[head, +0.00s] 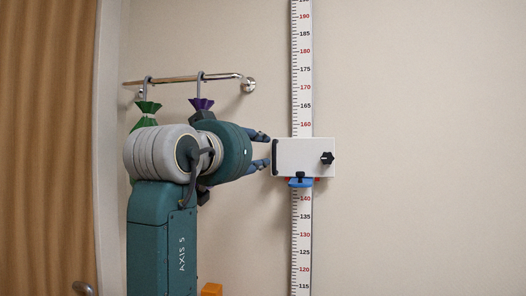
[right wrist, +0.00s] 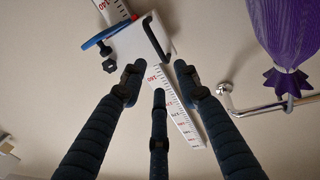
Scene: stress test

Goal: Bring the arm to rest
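My right gripper (head: 268,150) is open and empty, its dark blue fingers spread just left of the white slider block (head: 303,150) on the wall's height scale (head: 302,60). A small gap seems to lie between fingertips and block. The block has a black bar on its left edge, a black knob (head: 327,158), and a blue part (head: 300,182) under it. In the right wrist view three fingers of my gripper (right wrist: 159,75) stand apart with nothing between them; the block (right wrist: 125,45) and scale are beyond. My left gripper is not in view.
A metal wall rail (head: 175,79) behind my arm carries hooks with a green bag (head: 148,106) and a purple bag (head: 202,104). The purple bag (right wrist: 285,30) is at the right wrist view's upper right. A brown curtain (head: 45,120) hangs at left. Wall right of the scale is bare.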

